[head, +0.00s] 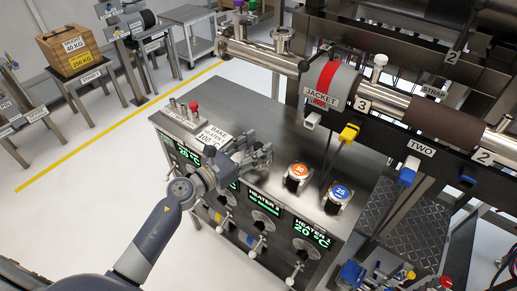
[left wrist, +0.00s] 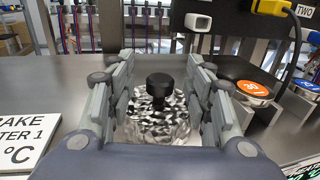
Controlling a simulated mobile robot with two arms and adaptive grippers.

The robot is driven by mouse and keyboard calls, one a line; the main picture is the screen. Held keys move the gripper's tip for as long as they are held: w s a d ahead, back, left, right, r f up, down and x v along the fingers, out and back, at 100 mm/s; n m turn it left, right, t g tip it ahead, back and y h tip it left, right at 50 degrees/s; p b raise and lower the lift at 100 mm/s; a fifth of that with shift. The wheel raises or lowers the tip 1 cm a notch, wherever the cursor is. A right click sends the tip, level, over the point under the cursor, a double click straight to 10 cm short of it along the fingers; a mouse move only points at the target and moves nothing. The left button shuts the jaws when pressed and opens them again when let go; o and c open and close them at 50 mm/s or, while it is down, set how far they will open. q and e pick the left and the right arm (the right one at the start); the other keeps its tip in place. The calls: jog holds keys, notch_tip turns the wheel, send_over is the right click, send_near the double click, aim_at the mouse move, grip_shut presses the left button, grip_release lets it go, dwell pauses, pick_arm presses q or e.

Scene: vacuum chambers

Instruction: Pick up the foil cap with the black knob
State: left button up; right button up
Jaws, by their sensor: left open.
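The foil cap (left wrist: 160,122) is a crinkled silver piece with a black knob (left wrist: 160,88) on top. It stands upright on the steel bench top. In the left wrist view it sits between the two grey fingers of my left gripper (left wrist: 163,68), which are open, with a gap showing beside the knob. In the head view my left gripper (head: 258,153) is low over the cabinet top and hides the cap. My right gripper is in neither view.
An orange-topped dial (head: 297,171) and a blue-topped one (head: 339,194) stand right of my left gripper. A bake heater sign (head: 213,136) and a red-button box (head: 190,113) are on the left. A pipe with a jacket (head: 333,82) runs behind.

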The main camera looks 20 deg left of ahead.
pick_arm(q)
jog(key=shift+w+d, duration=0.25)
jog(key=shift+w, duration=0.15)
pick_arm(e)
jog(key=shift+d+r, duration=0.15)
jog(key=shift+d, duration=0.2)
pick_arm(q)
jog(key=c, duration=1)
jog(key=shift+o, duration=0.2)
